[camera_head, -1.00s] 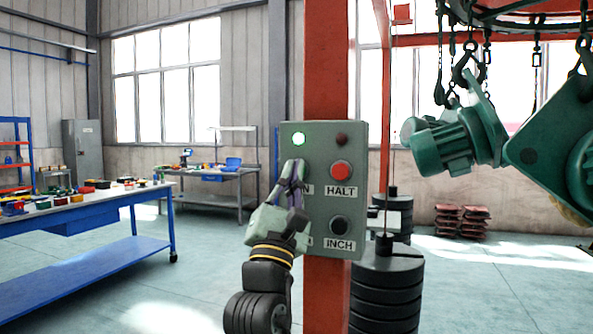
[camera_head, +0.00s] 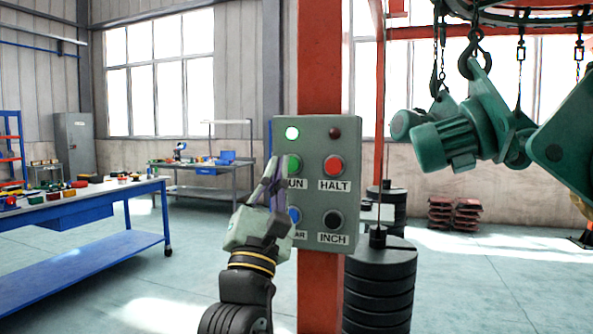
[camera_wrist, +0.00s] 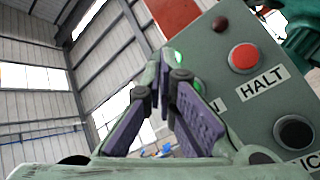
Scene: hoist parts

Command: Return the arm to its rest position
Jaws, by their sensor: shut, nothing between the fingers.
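My gripper (camera_head: 272,170) is shut and empty, pointing up just left of the control box (camera_head: 346,150) in the head view. The box is grey-green, on a red post, with a lit green lamp (camera_head: 292,133) and a dark red lamp (camera_head: 335,133) on top. Below are a green button (camera_head: 294,165), a red HALT button (camera_head: 333,165), a blue button (camera_head: 294,215) and a black INCH button (camera_head: 333,219). My gripper partly hides the left labels. In the wrist view the fingers (camera_wrist: 172,72) stand beside the box face, with the HALT button (camera_wrist: 244,57) to their right.
Green hoist motors (camera_head: 455,140) hang from hooks and chains at the right. A stack of black weights (camera_head: 380,285) stands behind the post. A blue workbench (camera_head: 85,205) with small parts is at the left. A grey bench (camera_head: 205,168) stands farther back. The floor between is open.

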